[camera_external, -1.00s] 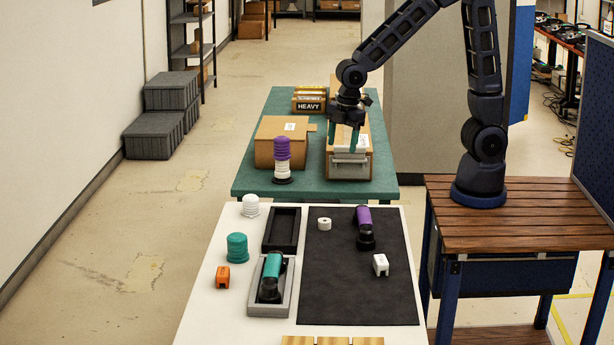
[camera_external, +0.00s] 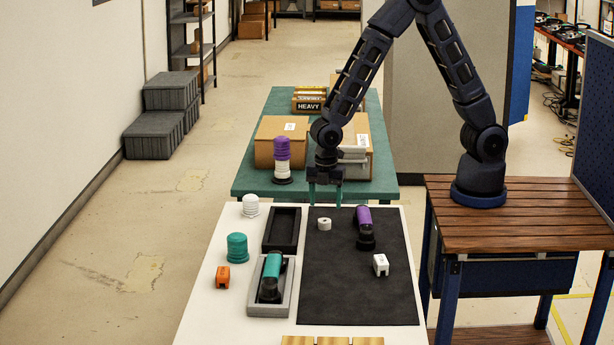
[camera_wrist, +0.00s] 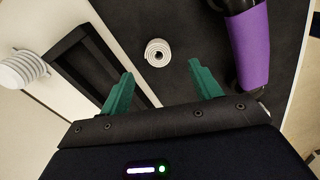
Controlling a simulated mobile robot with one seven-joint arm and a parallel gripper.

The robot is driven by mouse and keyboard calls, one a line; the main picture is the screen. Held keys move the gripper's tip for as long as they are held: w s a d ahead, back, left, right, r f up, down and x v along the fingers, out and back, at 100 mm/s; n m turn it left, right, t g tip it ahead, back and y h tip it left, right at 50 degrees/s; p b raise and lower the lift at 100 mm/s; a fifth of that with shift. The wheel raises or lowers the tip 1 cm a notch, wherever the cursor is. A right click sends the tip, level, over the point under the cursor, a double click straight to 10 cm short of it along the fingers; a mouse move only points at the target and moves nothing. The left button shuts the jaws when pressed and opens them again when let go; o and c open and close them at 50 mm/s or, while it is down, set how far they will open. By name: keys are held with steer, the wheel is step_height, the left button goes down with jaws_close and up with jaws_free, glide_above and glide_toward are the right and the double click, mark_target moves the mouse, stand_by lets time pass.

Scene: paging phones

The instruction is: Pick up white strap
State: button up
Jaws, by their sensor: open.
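The white strap, seen as a small white roll (camera_external: 324,224), lies on the black mat (camera_external: 350,290) near its far left corner. In the wrist view the coiled roll (camera_wrist: 157,52) appears as a spiral, just beyond and between my fingertips. My gripper (camera_external: 324,196) is open and empty, pointing down above the far edge of the white table, with the roll a little nearer the camera. Its two green fingers (camera_wrist: 160,76) are spread apart in the wrist view and do not touch the roll.
A purple-and-black phone (camera_external: 364,222) lies right of the roll. A black tray (camera_external: 282,229) is to the left, with a white ring stack (camera_external: 250,205) beyond. A white block (camera_external: 380,265) lies on the mat's right side. Boxes (camera_external: 280,141) stand on the green table behind.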

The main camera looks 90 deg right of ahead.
mark_target(325, 221)
steer(key=shift+w+f, duration=0.15)
steer(key=shift+f, duration=3.3)
steer(key=c, duration=1.1)
